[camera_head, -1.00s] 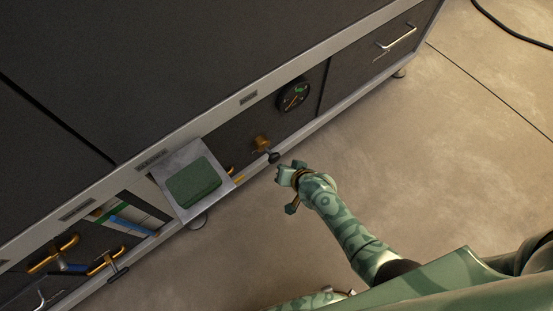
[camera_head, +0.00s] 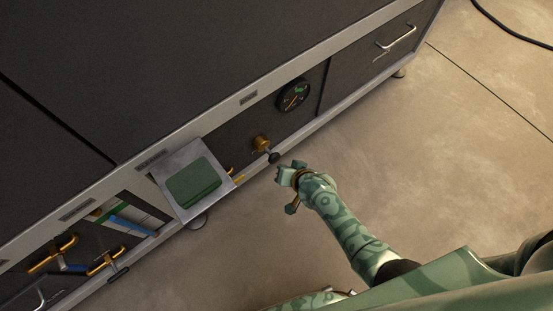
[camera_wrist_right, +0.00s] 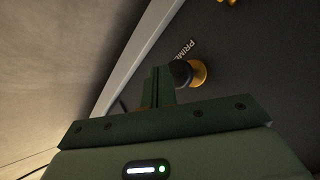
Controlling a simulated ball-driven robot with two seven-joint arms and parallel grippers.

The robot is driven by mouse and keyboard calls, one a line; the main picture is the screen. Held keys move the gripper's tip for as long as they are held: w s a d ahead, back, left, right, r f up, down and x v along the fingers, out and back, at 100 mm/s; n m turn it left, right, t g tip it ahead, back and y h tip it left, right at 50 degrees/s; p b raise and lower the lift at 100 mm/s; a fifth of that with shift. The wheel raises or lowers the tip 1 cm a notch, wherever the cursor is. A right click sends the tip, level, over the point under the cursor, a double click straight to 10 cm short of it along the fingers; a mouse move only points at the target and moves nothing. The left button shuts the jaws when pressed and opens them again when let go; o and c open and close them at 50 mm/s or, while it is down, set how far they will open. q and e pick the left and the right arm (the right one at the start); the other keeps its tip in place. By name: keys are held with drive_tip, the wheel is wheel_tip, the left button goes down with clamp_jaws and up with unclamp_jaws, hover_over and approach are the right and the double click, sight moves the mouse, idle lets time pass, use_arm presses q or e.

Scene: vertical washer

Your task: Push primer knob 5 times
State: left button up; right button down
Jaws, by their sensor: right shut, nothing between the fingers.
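The primer knob (camera_head: 274,157) has a black round head on a brass fitting (camera_head: 261,143) on the dark front of the washer. In the right wrist view the black knob head (camera_wrist_right: 181,73) shows beside the lettering "PRIM", just right of the fingertips. My right gripper (camera_head: 282,172) is shut and empty, just in front of the knob and slightly right of it in the head view. In the right wrist view its closed fingers (camera_wrist_right: 160,80) overlap the knob's left edge; I cannot tell whether they touch. My left gripper is not in view.
A round dial gauge (camera_head: 294,95) sits right of the knob. A metal tray (camera_head: 219,187) with a green block (camera_head: 194,184) juts out left of it. Orange valve handles (camera_head: 105,261) are at the lower left. The floor (camera_head: 400,170) in front is clear.

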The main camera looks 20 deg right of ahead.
sight(276, 159)
drive_tip(key=shift+w, duration=0.1)
drive_tip(key=shift+w+a, duration=0.15)
drive_tip(key=shift+w, duration=0.15)
drive_tip(key=shift+w+a+r+b, duration=0.15)
drive_tip(key=shift+w+a, duration=0.1)
drive_tip(key=shift+w, duration=0.55)
drive_tip(key=shift+w+a+b, duration=0.15)
drive_tip(key=shift+w+a, duration=0.1)
drive_tip(key=shift+w, duration=0.55)
idle(1.7)
drive_tip(key=shift+s, duration=0.1)
drive_tip(key=s+p, duration=0.1)
drive_tip(key=s, duration=0.1)
drive_tip(key=s+d+p, duration=0.1)
drive_tip(key=shift+s+d, duration=0.15)
drive_tip(key=shift+s, duration=0.2)
